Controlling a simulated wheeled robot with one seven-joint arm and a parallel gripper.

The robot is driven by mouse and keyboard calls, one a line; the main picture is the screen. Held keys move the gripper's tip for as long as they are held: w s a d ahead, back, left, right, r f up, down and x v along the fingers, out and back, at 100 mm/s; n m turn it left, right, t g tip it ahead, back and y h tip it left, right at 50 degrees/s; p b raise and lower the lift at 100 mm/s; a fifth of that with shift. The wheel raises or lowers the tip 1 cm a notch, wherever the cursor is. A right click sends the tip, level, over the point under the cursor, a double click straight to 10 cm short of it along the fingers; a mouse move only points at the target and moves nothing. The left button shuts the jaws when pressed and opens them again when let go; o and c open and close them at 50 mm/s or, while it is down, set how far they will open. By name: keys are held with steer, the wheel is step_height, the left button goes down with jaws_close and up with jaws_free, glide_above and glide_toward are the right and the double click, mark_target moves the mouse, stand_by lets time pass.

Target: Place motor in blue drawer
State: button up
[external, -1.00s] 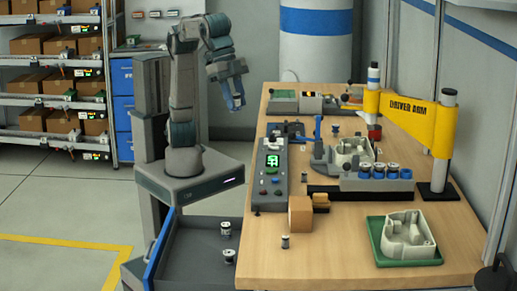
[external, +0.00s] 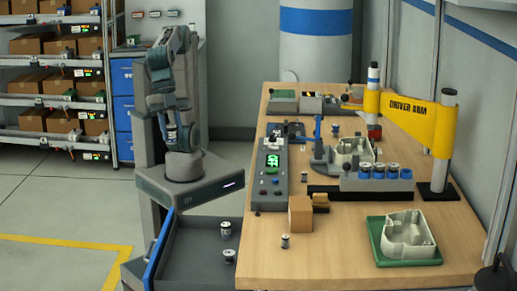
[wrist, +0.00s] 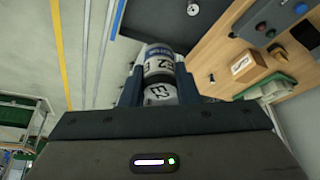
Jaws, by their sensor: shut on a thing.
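My gripper (external: 173,130) hangs low in front of my column in the external view, up and left of the drawer. In the wrist view, its fingers (wrist: 160,88) are shut on a motor (wrist: 160,68), a silver-white cylinder with dark lettering and a blue band. The blue drawer (external: 158,250) stands pulled out at the left of the table, with a blue front and a dark grey inside. Two motors (external: 225,230) (external: 229,256) stand in it, apart from each other. Part of its dark inside (wrist: 135,22) shows beyond the held motor in the wrist view.
The wooden table (external: 350,240) bears a lone motor (external: 285,240), a cardboard box (external: 300,214), a control panel (external: 270,170) and a green tray (external: 380,248) with a pale housing. A yellow driver arm (external: 418,118) stands at the right. The floor at left is clear.

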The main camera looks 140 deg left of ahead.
step_height(320, 180, down, 24)
steer(key=b, duration=0.2)
glide_above(219, 256)
steer(key=s, duration=0.2)
steer(key=f, duration=0.7)
steer(key=shift+w+a+f, duration=0.15)
steer(key=shift+w+f, duration=0.1)
steer(key=shift+f, duration=2.1)
steer(key=shift+f, duration=0.15)
steer(key=o, duration=1)
